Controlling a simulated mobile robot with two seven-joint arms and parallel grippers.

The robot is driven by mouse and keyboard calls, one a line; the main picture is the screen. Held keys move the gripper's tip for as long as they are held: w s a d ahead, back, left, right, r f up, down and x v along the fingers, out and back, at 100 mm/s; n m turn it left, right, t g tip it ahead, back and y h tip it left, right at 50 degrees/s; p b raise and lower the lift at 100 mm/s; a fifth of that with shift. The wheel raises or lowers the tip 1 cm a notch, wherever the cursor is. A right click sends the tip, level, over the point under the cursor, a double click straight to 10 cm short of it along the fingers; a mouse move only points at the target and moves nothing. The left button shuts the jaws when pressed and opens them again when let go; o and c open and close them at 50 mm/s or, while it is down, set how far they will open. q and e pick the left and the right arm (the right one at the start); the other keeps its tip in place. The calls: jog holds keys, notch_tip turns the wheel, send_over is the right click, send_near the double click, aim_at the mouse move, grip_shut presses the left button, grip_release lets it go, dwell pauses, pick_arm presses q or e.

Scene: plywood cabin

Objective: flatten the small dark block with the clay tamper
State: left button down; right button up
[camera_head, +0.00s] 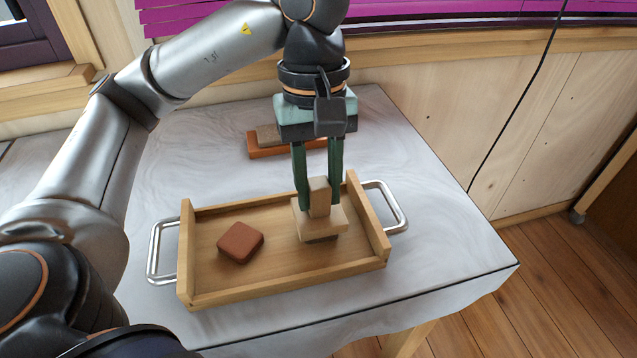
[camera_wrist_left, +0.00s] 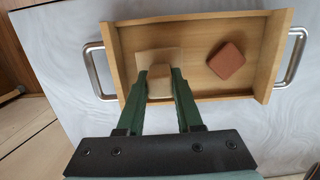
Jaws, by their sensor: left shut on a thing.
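The clay tamper (camera_head: 318,222) is a pale wooden plate with an upright handle; it also shows in the wrist view (camera_wrist_left: 158,57). My left gripper (camera_head: 319,200) is shut on the tamper's handle, its green fingers on either side, over the right part of the wooden tray (camera_head: 285,283). A dark sliver (camera_head: 322,239) shows under the plate's front edge; it looks like the small dark block, mostly hidden, and I cannot tell how hard the plate presses on it. A reddish-brown block (camera_head: 240,242) lies in the tray's left part, apart from the tamper. My right gripper is not in view.
The tray has raised end walls and metal handles (camera_head: 396,206) at both ends. It stands on a pale grey table (camera_head: 440,225). Behind my gripper is an orange-brown holder (camera_head: 262,152) with a wooden piece on it. The table's right side is clear.

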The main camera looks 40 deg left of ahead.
pick_arm(q)
jog(key=shift+f+b, duration=0.35)
jog(key=shift+b, duration=0.15)
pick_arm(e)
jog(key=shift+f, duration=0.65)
pick_arm(q)
jog(key=shift+f, duration=0.2)
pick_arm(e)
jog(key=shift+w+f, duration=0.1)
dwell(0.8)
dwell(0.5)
pick_arm(q)
notch_tip(320, 180, up, 3)
jog(key=p, duration=0.2)
jog(key=shift+r+p, duration=0.2)
jog(key=shift+p, duration=0.2)
notch_tip(320, 180, up, 5)
jog(key=p, duration=0.4)
jog(key=shift+p, duration=0.3)
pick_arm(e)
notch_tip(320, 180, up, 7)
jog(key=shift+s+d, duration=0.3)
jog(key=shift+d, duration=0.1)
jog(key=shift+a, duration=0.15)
